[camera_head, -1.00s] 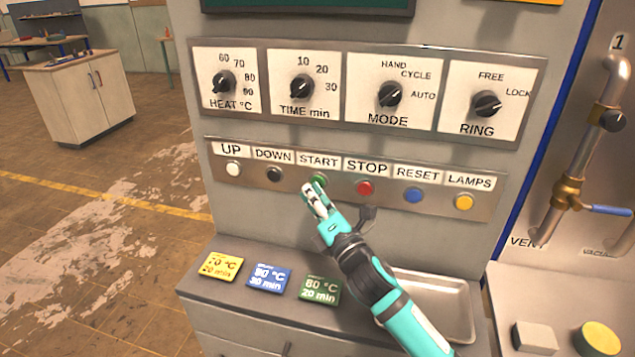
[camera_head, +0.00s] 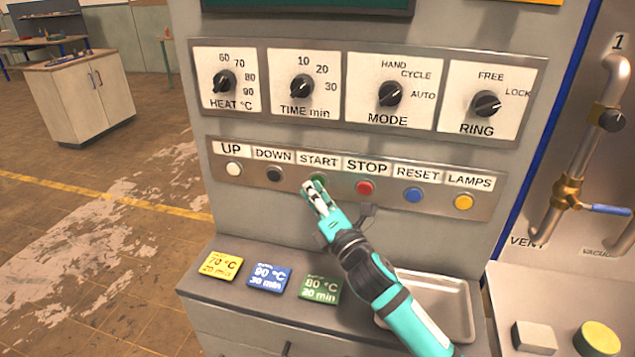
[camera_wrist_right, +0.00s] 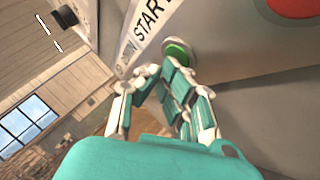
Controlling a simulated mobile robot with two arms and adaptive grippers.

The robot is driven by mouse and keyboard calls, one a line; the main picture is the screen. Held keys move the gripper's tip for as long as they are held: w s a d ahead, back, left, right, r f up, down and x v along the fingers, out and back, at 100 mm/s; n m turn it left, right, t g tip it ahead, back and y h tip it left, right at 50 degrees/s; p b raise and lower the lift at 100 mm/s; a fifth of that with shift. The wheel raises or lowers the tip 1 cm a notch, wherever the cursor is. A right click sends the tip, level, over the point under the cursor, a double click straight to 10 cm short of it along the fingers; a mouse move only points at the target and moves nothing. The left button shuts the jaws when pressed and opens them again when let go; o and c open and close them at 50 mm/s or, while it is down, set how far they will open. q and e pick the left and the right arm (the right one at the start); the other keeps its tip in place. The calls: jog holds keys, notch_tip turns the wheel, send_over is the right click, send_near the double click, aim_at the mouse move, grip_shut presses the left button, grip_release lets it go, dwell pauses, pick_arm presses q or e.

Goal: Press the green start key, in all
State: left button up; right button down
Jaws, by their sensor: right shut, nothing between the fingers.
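The green start key (camera_head: 319,180) sits under the START label in the row of push keys. It also shows in the right wrist view (camera_wrist_right: 178,52), just beyond the fingers, with its face visible. My right gripper (camera_head: 312,188) is shut and empty, its fingertips right at the lower left of the green key in the head view. I cannot tell whether the tips touch the key. My left gripper is not in view.
The red stop key (camera_head: 365,188) and the black down key (camera_head: 274,174) flank the green key. Knobs sit above. Below, a ledge holds yellow (camera_head: 220,266), blue (camera_head: 270,277) and green (camera_head: 319,289) cards and a metal tray (camera_head: 455,296).

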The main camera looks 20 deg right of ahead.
dwell(0.4)
jog(key=shift+s+a, duration=0.4)
jog(key=shift+s, duration=0.3)
jog(key=shift+s+a+p, duration=0.2)
jog(key=shift+s+a, duration=0.5)
jog(key=shift+s, duration=0.35)
jog(key=shift+s+a+p, duration=0.2)
jog(key=shift+s+a, duration=0.5)
jog(key=shift+s, duration=0.3)
